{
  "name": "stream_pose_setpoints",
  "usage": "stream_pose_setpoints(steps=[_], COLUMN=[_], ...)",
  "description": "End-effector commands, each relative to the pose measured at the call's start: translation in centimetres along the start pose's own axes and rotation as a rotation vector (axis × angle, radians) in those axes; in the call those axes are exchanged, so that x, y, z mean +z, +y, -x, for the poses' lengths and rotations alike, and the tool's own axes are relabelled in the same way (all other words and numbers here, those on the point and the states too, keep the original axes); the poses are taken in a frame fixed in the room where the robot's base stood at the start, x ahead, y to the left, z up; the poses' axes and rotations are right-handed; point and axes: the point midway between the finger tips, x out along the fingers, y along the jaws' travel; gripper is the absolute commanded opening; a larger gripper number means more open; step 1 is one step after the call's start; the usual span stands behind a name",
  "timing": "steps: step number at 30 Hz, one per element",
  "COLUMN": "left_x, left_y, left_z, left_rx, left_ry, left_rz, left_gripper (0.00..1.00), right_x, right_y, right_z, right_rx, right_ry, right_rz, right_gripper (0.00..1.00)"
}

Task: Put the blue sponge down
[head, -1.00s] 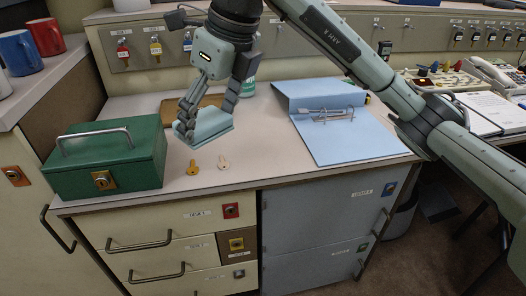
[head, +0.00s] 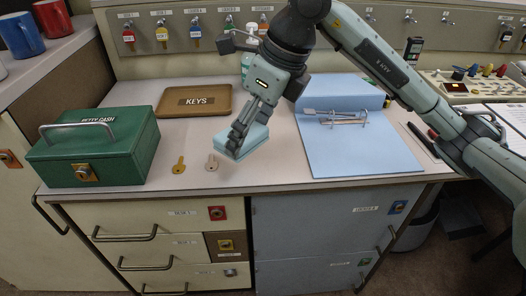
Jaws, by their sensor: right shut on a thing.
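The blue sponge (head: 247,143) is a pale blue block at the middle of the counter, to the right of two keys. My right gripper (head: 240,138) comes down on it from above and is shut on it. The sponge is at or very near the counter top; I cannot tell whether it touches. The fingers hide part of its left side. My left gripper is not in view.
A brass key (head: 179,165) and a paler key (head: 212,163) lie left of the sponge. A green cash box (head: 95,150) stands left, a brown KEYS tray (head: 165,101) behind. An open blue binder (head: 355,150) lies right. The counter's front edge is close.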

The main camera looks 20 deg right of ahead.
Motion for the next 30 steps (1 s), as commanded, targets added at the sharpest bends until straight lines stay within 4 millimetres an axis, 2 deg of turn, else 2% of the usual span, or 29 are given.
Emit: stream_pose_setpoints(steps=[1, 3, 8, 12, 17, 30], left_x=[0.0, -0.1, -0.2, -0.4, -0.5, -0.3], left_y=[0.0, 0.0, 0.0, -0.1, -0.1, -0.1], left_z=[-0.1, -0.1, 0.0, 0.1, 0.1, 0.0], left_rx=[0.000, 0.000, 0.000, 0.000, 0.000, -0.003], left_ry=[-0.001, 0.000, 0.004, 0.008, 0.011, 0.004], left_rz=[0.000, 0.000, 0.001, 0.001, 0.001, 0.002], left_gripper=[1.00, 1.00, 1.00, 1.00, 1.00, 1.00], right_x=[-1.1, -1.9, -2.8, -3.6, -4.0, -4.0], right_y=[-0.4, -0.8, -1.0, -1.0, -1.1, -1.1], right_z=[-0.3, -0.4, -0.9, -2.9, -4.3, -4.6], right_rx=[0.000, 0.000, 0.001, 0.004, 0.001, 0.000], right_ry=[0.003, 0.002, 0.001, 0.004, 0.000, -0.001], right_rz=[-0.003, -0.002, 0.000, 0.000, 0.001, 0.001], right_gripper=[0.35, 0.35, 0.35, 0.35, 0.35, 0.35])
